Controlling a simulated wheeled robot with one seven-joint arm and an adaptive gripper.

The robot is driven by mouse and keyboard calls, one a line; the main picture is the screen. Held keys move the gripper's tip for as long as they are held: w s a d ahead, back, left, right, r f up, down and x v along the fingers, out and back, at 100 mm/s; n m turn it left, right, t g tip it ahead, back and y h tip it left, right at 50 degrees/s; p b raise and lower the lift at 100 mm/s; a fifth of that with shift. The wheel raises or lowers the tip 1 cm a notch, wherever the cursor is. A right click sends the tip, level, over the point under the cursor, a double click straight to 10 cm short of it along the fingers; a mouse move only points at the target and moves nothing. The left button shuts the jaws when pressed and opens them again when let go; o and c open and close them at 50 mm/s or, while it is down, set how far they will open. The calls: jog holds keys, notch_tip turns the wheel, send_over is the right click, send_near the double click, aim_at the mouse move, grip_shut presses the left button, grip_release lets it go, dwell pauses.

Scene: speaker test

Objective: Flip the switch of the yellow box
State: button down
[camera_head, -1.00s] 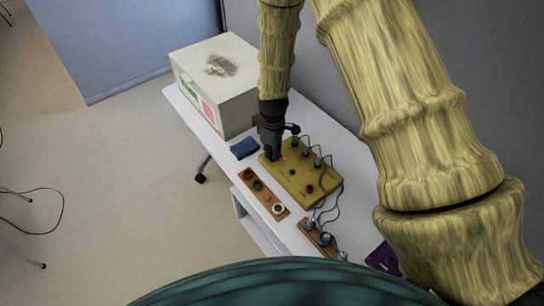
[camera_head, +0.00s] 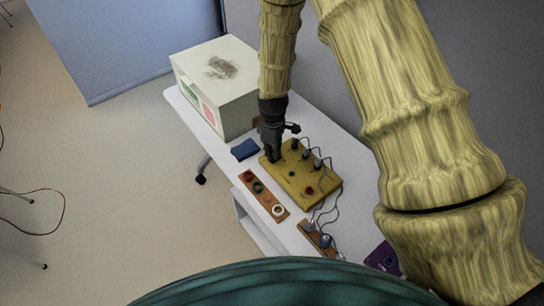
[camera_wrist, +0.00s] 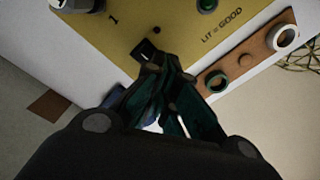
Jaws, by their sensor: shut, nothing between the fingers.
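The yellow box (camera_head: 304,180) lies on the white table, with knobs, cables and a red button on top. In the wrist view the yellow box (camera_wrist: 160,22) shows the printed words "LIT = GOOD", the number 1 and a green lamp (camera_wrist: 207,5). The small dark switch (camera_wrist: 144,50) sits near the box's edge. My gripper (camera_head: 273,158) is shut over the box's far left corner. In the wrist view my gripper (camera_wrist: 154,66) has its fingertips right at the switch; they partly hide it, and I cannot tell whether they touch.
A brown strip with round pieces (camera_head: 264,196) lies left of the box. Another brown strip with plugs (camera_head: 318,238) and a purple item (camera_head: 383,257) are nearer. Cables hang at the box's right.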

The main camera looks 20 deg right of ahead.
aim_at(273, 160)
jog(key=shift+r+p, duration=1.6)
jog(key=shift+r, duration=0.9)
